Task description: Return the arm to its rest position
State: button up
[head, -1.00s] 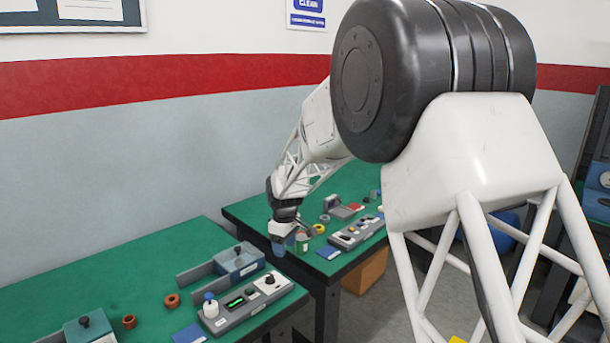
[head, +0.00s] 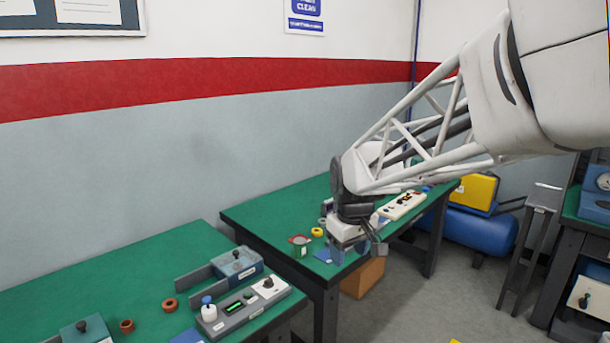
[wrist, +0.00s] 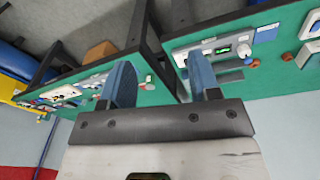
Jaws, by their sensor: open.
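My arm (head: 425,140) reaches in from the upper right in the head view. My gripper (head: 358,253) hangs at its end, in front of the right-hand green workbench near its front edge. In the wrist view, the two blue fingers of my gripper (wrist: 162,77) stand wide apart with nothing held between them. The gripper hides part of the right-hand bench top in the head view.
The left green bench (head: 110,290) carries a grey control box (head: 243,306), a blue-grey fixture (head: 238,263) and brown rings (head: 169,304). The right bench (head: 270,207) holds a yellow ring (head: 317,232) and a cream panel (head: 402,206). A blue tank (head: 480,230) stands behind.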

jog(key=s+d+m, duration=0.3)
jog(key=s+d, duration=0.1)
jog(key=s, duration=0.9)
jog(key=s+d+m+t, duration=0.1)
jog(key=s+d+m, duration=0.2)
jog(key=s, duration=1)
jog(key=shift+s+d+f+m, duration=0.3)
jog(key=shift+d+f, duration=0.15)
jog(key=shift+d, duration=0.55)
jog(key=shift+w, duration=0.1)
